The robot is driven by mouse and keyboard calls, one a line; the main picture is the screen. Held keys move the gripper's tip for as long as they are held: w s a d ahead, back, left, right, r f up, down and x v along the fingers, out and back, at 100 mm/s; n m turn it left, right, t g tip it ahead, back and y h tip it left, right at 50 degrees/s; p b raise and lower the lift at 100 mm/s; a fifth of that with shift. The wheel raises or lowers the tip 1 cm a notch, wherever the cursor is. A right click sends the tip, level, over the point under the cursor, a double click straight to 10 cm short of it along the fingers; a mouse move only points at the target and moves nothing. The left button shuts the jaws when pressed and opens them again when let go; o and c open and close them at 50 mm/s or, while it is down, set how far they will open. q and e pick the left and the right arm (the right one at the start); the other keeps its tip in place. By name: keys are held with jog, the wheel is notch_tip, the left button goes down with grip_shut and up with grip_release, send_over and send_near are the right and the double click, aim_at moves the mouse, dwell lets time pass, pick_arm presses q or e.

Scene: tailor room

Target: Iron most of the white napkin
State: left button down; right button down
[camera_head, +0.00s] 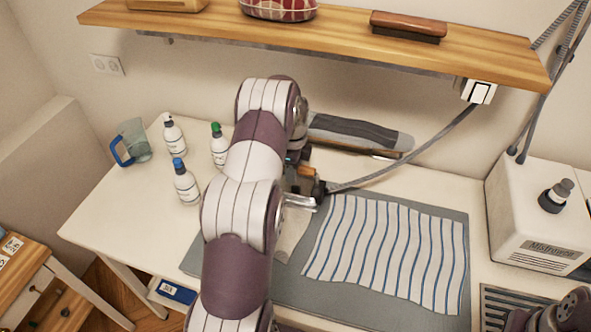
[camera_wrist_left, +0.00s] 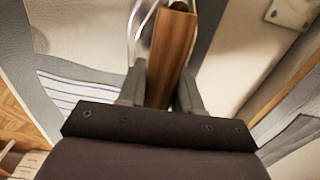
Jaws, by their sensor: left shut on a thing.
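The pale, nearly white napkin (camera_head: 291,240) lies on the grey mat (camera_head: 375,304), partly hidden behind my left arm. It also seems to show as a pale cloth (camera_wrist_left: 72,28) at the upper left of the left wrist view. A white cloth with blue stripes (camera_head: 388,250) lies spread to its right, slightly wavy. My left gripper (camera_head: 314,188) is shut on the wooden handle of the iron (camera_wrist_left: 174,50). The iron's metal body (camera_head: 298,202) is mostly hidden by my arm, beside the striped cloth's upper left corner. I cannot tell whether it touches the napkin.
Bottles (camera_head: 186,183) and a blue-handled jug (camera_head: 131,143) stand left. A white machine (camera_head: 541,215) stands right. A wooden shelf (camera_head: 320,38) hangs above.

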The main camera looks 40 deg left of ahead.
pick_arm(q)
jog(key=shift+s+a+r, duration=0.1)
jog(key=shift+s+a, duration=0.2)
jog(key=shift+a, duration=0.8)
jog(key=shift+s+a, duration=0.35)
jog(key=shift+a, duration=0.75)
jog(key=shift+s+a+r, duration=0.1)
jog(key=shift+s+a, duration=0.2)
jog(key=shift+a, duration=0.8)
jog(key=s+d+p, duration=0.2)
jog(key=s+d, duration=0.1)
jog(key=s, duration=0.6)
jog(key=shift+f+p, duration=0.15)
jog(key=shift+p, duration=0.15)
jog(key=shift+s, duration=0.15)
dwell(0.3)
jog(key=s+d+p, duration=0.2)
jog(key=s, duration=0.7)
jog(key=shift+d, duration=0.4)
dwell(1.2)
jog(key=shift+p, duration=0.35)
